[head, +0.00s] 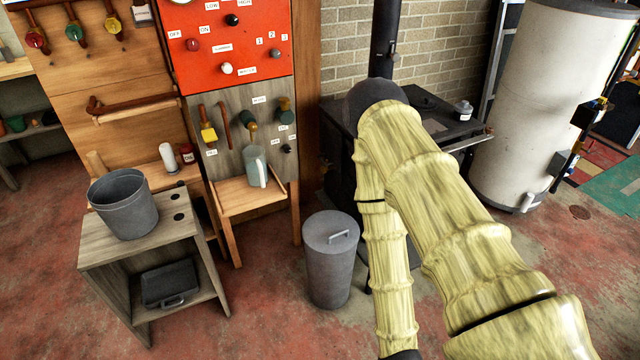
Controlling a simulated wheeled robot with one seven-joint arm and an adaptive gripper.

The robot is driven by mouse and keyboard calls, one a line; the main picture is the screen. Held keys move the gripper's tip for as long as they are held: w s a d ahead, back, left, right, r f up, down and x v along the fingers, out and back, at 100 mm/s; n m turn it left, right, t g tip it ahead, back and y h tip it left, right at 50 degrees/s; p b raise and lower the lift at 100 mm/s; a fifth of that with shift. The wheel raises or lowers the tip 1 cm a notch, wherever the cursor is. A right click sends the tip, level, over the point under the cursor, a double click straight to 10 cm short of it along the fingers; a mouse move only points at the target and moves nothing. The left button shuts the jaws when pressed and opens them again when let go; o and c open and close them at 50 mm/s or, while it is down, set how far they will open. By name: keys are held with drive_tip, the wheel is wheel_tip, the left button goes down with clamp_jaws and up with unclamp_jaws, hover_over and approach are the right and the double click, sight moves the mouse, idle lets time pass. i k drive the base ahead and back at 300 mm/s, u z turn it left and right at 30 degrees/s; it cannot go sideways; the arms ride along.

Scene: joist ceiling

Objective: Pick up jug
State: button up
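A pale grey-green jug (256,168) stands upright on a small wooden shelf (233,198) below the grey control panel, left of the picture's middle. Its handle is on its right side. My arm fills the right of the view, bends at a dark joint and runs back down to the bottom edge. My gripper is outside the frame, so what it holds cannot be seen. Nothing touches the jug except the shelf under it.
A grey lidded bin (331,262) stands on the floor right of the shelf. A small table (95,243) with a bucket (124,206) stands to the left. A black stove (340,135) is behind my arm. Some red floor (235,310) is clear in front.

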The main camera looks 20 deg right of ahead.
sight(254, 156)
drive_tip(key=u, duration=0.9)
drive_tip(key=i, duration=0.6)
drive_tip(key=z, duration=0.05)
